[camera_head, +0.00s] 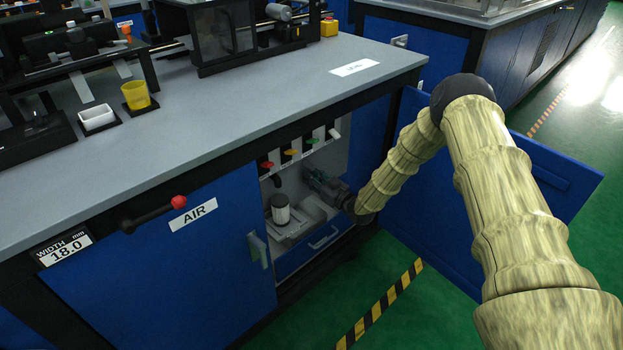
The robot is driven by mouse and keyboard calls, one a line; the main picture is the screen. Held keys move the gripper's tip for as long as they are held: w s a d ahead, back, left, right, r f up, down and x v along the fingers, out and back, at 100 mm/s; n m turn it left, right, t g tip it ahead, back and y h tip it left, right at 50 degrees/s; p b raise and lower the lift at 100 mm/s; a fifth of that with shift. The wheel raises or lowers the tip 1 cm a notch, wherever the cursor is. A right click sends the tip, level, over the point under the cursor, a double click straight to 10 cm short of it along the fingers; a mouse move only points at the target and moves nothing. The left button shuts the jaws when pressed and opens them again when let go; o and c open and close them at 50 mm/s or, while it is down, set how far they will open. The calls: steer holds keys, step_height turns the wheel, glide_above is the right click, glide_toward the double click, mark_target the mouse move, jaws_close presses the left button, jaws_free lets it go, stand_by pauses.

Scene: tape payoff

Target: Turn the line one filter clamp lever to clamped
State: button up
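A white filter-like canister (281,210) with a dark top stands upright inside the open cabinet below the bench. Red (266,165), yellow (290,152) and green (311,141) knobs sit in a row on the panel above it. I cannot tell which part is the line one clamp lever, nor its position. My gripper (310,174) reaches into the cabinet from the right, below the green knob and to the right of the canister. Its fingers are small and dark, so I cannot tell whether they are open or touch anything.
The open blue door (545,185) stands right of the cabinet, behind my arm. A black lever with a red ball (178,202) sits by the AIR label (194,215) on the front. A drawer handle (323,238) lies below the canister. The green floor has a striped strip (385,302).

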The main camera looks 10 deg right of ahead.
steer(key=shift+o, duration=0.6)
steer(key=shift+s+f, duration=0.1)
steer(key=shift+s, duration=0.05)
steer(key=v, duration=1.1)
steer(key=shift+s+d, duration=0.2)
steer(key=shift+s, duration=0.15)
